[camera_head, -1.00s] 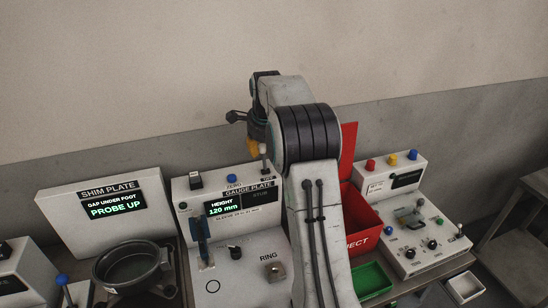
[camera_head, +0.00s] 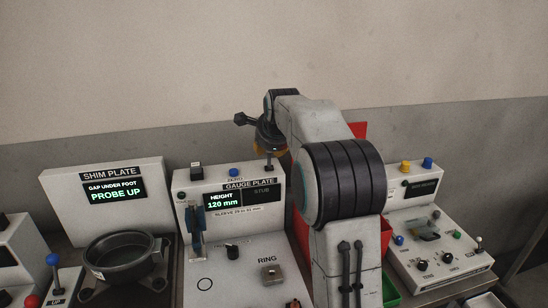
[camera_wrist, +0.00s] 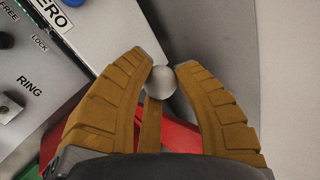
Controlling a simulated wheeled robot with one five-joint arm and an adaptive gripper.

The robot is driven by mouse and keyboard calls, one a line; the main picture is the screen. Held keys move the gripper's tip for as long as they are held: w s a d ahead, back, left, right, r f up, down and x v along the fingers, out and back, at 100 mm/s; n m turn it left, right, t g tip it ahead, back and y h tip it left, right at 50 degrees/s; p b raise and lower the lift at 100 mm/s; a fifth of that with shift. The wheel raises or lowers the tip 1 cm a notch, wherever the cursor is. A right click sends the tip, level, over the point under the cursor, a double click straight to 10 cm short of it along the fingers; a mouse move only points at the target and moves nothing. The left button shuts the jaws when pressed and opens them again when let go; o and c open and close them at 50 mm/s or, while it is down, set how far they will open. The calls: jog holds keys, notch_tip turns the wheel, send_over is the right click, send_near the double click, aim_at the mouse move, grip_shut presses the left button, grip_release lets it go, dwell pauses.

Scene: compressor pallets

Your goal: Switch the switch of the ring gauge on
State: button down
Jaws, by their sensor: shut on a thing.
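The gauge station, marked GAUGE PLATE and RING (camera_head: 214,263), stands in the middle of the head view. Its screen (camera_head: 223,200) reads HEIGHT 120 mm. My gripper (camera_head: 268,150) is at the top right of its panel, by a small upright lever (camera_head: 269,163). In the wrist view my gripper (camera_wrist: 163,66) is shut on a pale round knob (camera_wrist: 161,81), with brown fingers on either side. I cannot tell how far the lever is tilted. A small metal block (camera_head: 271,274) sits below the RING label, and FREE and LOCK labels show in the wrist view.
The SHIM PLATE station (camera_head: 108,188) with a dark round pan (camera_head: 121,257) stands to the left. Another control box (camera_head: 437,243) stands to the right. A red bin (camera_head: 371,252) is mostly hidden behind my arm. The wall is behind.

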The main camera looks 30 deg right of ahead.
aim_at(269, 154)
jog(key=shift+s+a+f+t+b, duration=0.2)
jog(key=shift+s+f+t+b, duration=0.6)
jog(key=shift+b, duration=2.4)
jog(key=t+b, duration=0.1)
jog(key=b, duration=0.3)
jog(key=s+t+h+b, duration=0.1)
jog(key=b, duration=0.3)
jog(key=t+b, duration=0.1)
jog(key=b, duration=0.2)
jog(key=shift+s+a+t+b, duration=0.2)
jog(key=shift+a+t+b, duration=0.1)
jog(key=shift+b, duration=0.1)
jog(key=shift+h+b, duration=0.3)
jog(key=c, duration=0.8)
grip_release()
jog(key=shift+r, duration=0.1)
jog(key=shift+c, duration=0.2)
jog(key=shift+s+r, duration=0.1)
jog(key=shift+s+a+r, duration=0.15)
jog(key=shift+s+r, duration=0.05)
jog(key=shift+s, duration=0.2)
jog(key=v, duration=1.1)
jog(key=shift+f, duration=0.2)
jog(key=shift+s, duration=0.1)
